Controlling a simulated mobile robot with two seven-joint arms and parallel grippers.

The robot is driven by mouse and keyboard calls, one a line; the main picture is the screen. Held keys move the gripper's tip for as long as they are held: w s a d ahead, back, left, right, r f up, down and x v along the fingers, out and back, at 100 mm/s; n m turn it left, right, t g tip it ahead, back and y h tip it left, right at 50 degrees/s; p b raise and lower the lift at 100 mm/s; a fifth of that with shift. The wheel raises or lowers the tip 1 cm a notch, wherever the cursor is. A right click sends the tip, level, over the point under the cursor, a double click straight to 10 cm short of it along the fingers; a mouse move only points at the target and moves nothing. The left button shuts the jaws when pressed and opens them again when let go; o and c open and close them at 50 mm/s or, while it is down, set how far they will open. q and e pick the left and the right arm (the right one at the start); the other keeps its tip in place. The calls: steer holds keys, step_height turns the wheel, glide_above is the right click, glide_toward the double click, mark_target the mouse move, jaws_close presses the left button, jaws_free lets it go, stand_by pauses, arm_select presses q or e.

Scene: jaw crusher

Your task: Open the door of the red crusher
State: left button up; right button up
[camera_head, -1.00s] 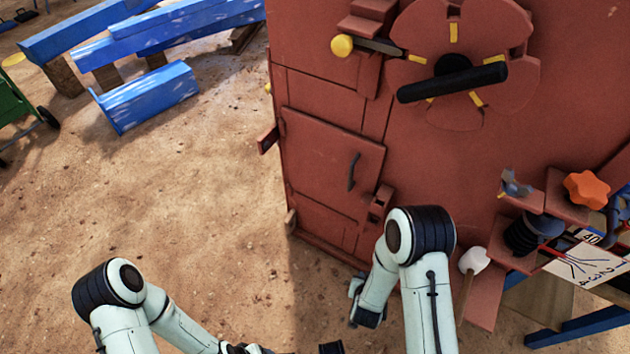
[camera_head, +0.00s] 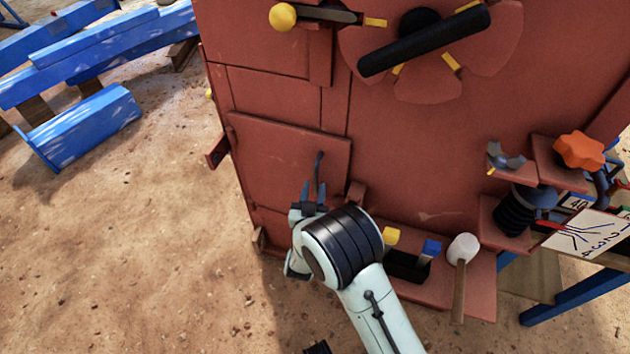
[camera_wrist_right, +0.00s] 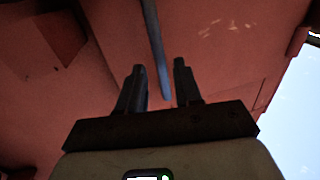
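The red crusher (camera_head: 440,150) fills the middle and right of the head view. Its door (camera_head: 275,150) is a red panel low on the left side and looks shut. A dark upright handle (camera_head: 318,175) is on the door's right part. My right gripper (camera_head: 314,203) is at the handle's lower end. In the right wrist view, the fingers of my right gripper (camera_wrist_right: 160,80) are apart, and the handle (camera_wrist_right: 157,50) runs down toward the gap between them. Contact is not visible.
A yellow-and-blue switch box (camera_head: 408,262), a white-headed mallet (camera_head: 462,250) and an orange knob (camera_head: 579,150) sit on the crusher's right. Blue beams (camera_head: 85,125) lie at left. The sandy ground left of the door is clear.

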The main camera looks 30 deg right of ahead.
mark_target(315, 182)
steer(key=shift+x, duration=2.05)
jaws_close()
steer(key=shift+a, duration=0.15)
